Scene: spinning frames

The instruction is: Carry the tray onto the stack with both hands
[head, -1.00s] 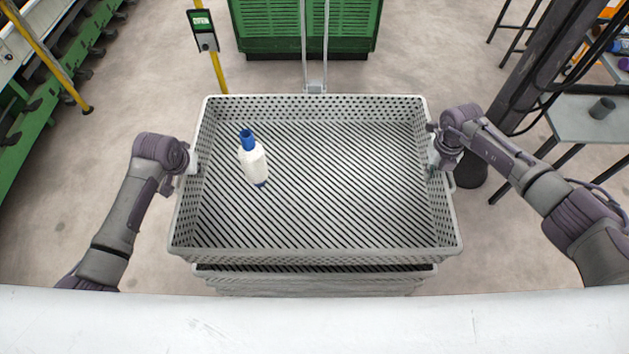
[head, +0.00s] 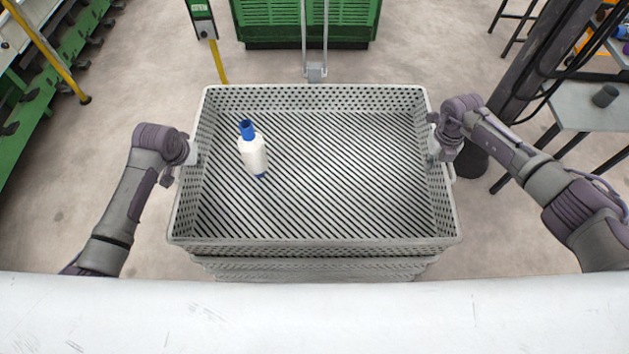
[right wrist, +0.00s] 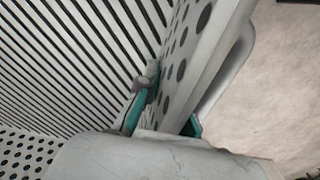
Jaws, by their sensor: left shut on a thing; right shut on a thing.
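A light grey perforated tray (head: 315,246) with a slatted floor is level in the middle of the head view. My left gripper (head: 193,153) is shut on the tray's left wall. My right gripper (head: 434,148) is shut on the right wall. In the right wrist view its teal-padded fingers (right wrist: 168,108) straddle that perforated wall.
A green crate (head: 255,22) and a metal upright (head: 316,72) are behind the tray. A yellow post with a small device (head: 203,22) stands behind left. A dark column (head: 545,50) and a grey table (head: 590,112) are at the right. A white surface (head: 315,315) crosses the front.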

